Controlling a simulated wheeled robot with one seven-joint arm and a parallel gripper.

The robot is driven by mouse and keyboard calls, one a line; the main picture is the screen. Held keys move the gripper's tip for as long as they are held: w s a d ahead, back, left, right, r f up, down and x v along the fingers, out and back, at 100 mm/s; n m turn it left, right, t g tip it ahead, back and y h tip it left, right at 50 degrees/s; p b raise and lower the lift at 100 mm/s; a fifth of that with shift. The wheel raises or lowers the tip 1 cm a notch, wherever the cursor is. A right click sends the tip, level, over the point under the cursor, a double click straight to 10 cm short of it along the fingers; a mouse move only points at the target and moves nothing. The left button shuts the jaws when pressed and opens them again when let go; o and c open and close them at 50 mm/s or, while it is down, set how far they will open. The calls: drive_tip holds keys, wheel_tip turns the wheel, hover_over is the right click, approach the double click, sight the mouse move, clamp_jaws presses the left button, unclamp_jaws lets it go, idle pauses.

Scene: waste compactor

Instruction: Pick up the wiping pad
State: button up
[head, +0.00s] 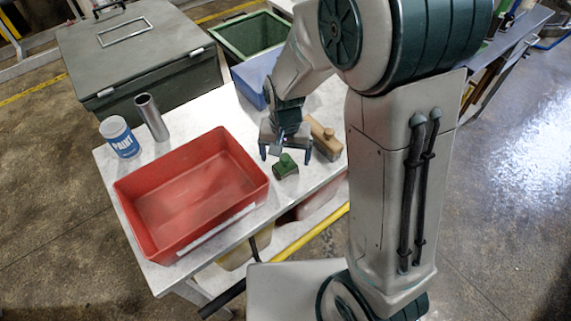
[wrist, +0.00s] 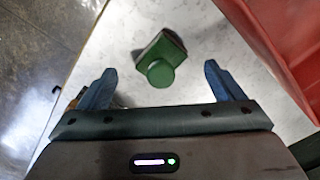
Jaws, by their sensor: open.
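The wiping pad appears to be the small green block (head: 285,167) with a knob, lying on the table right of the red bin. In the wrist view the green pad (wrist: 161,56) shows a round green knob and a darker edge at its left. My gripper (head: 286,153) is open and empty, its blue fingers pointing down near the pad. In the wrist view the fingers (wrist: 160,75) stand wide apart, one to each side of the knob and apart from it. The height gap between fingers and pad is hard to judge.
A red bin (head: 190,241) stands close left of the pad. A wooden block with a peg (head: 325,141) lies close right of my gripper. A paint can (head: 120,138), metal tube (head: 152,118) and blue bin (head: 251,82) stand farther back. The table's front edge is near the pad.

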sight(285, 156)
drive_tip(key=shift+f, duration=1.75)
drive_tip(key=c, duration=1)
drive_tip(key=shift+w+r, duration=0.1)
drive_tip(key=shift+r, duration=0.1)
drive_tip(key=shift+r, duration=0.6)
wheel_tip(285, 156, up, 3)
drive_tip(key=s+d+r, duration=0.1)
drive_tip(key=d+r, duration=0.1)
drive_tip(key=d, duration=0.1)
drive_tip(key=s+d+r+b, duration=0.1)
drive_tip(key=s+d+r, duration=0.1)
drive_tip(key=d, duration=0.2)
drive_tip(key=s+d+r, duration=0.2)
drive_tip(key=d, duration=0.1)
drive_tip(key=shift+s+d+r, duration=0.2)
drive_tip(key=shift+r, duration=0.05)
drive_tip(key=shift+o, duration=0.6)
